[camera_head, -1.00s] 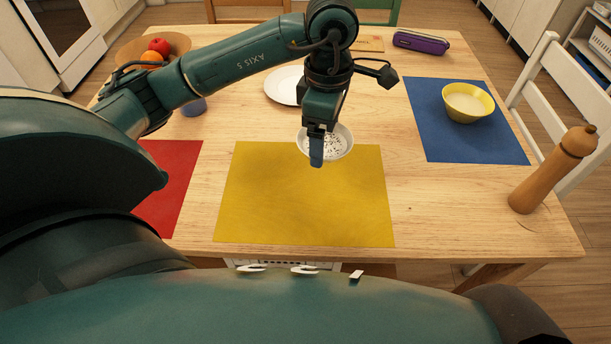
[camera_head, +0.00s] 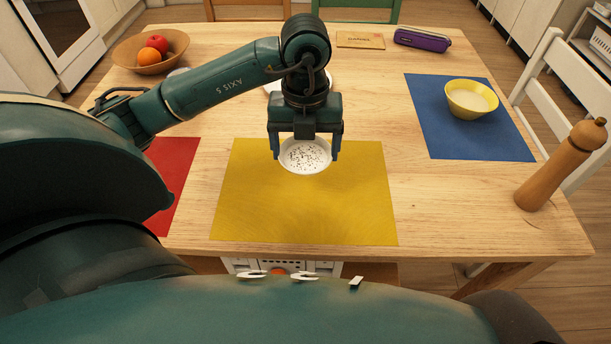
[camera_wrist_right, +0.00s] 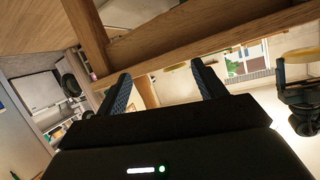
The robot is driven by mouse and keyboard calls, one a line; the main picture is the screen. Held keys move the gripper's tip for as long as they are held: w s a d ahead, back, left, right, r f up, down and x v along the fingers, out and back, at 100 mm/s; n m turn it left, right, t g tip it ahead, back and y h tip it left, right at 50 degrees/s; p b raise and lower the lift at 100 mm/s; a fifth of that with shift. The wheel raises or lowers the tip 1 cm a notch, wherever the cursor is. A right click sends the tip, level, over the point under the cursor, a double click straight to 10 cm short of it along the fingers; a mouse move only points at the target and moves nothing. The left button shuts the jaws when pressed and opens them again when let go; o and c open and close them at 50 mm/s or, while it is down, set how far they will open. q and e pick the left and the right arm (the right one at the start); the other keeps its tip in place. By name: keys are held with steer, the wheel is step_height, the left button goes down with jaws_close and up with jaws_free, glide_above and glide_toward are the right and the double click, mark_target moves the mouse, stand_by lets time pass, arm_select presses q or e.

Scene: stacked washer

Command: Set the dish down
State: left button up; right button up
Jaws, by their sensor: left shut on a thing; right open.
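The dish (camera_head: 305,160), a round white bowl with dark specks inside, sits between the two fingers of my left gripper (camera_head: 305,150). That gripper is shut on it, one finger at each side. The dish shows over the back part of the yellow mat (camera_head: 300,215), looking roughly level. I cannot tell whether its base touches the mat. My right gripper (camera_wrist_right: 160,75) is open and empty in the right wrist view, near wooden beams that look like part of the table's underside.
A blue mat (camera_head: 440,135) with a yellow bowl (camera_head: 469,101) lies right, near a pepper mill (camera_head: 560,165). A red mat (camera_head: 175,180) lies left. Behind are a fruit bowl (camera_head: 130,57), a partly hidden white plate (camera_head: 272,86), a packet (camera_head: 360,40) and a purple case (camera_head: 422,40).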

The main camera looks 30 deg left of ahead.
mark_target(305, 157)
arm_select(q)
step_height(305, 157, down, 4)
steer(key=shift+r, duration=0.1)
step_height(305, 157, down, 3)
steer(key=shift+b, duration=0.35)
steer(key=shift+f, duration=0.55)
steer(key=o, duration=0.9)
arm_select(e)
steer(key=shift+s+d+t, duration=0.2)
steer(key=shift+s+t, duration=0.1)
arm_select(q)
steer(key=shift+r, duration=0.15)
